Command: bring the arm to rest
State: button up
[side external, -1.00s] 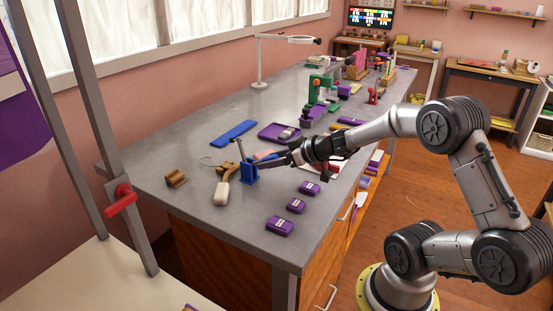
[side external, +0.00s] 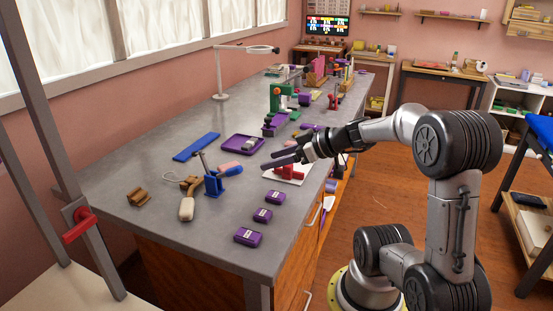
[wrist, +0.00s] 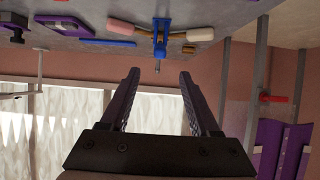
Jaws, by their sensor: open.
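My gripper (side external: 268,161) is in the side external view, above the right edge of the grey bench (side external: 200,238). Its two dark fingers are apart with nothing between them. In the wrist view my gripper (wrist: 159,73) also shows spread, empty fingers. A blue stand (side external: 212,186) with an upright rod is on the bench to the left of the fingers, clear of them. The wrist view shows the blue stand (wrist: 161,38) upside down beyond the fingertips.
Three purple blocks, one at the front (side external: 248,237), lie along the near edge. A white-and-red item (side external: 290,173) lies below the gripper. A blue bar (side external: 196,147), purple tray (side external: 242,145) and magnifier lamp (side external: 219,75) are farther back. The floor (side external: 400,180) right of the bench is open.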

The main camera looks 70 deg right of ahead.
dwell(0.7)
jog(key=a+r+n+g+y, duration=0.2)
jog(key=a+n+y, duration=0.15)
jog(key=a, duration=0.55)
jog(key=a+r+n+g+y, duration=0.1)
jog(key=a+r+n+y, duration=0.2)
jog(key=a, duration=0.6)
jog(key=s+a+n+g+h, duration=0.1)
jog(key=s+a+g+h, duration=0.2)
jog(key=s, duration=0.4)
jog(key=s+d+f+m+h, duration=0.2)
jog(key=s+d+m+h, duration=0.1)
jog(key=m, duration=0.4)
jog(key=shift+s+d+g, duration=0.3)
jog(key=shift+s+d, duration=0.55)
jog(key=shift+d, duration=0.15)
jog(key=shift+m+h, duration=0.25)
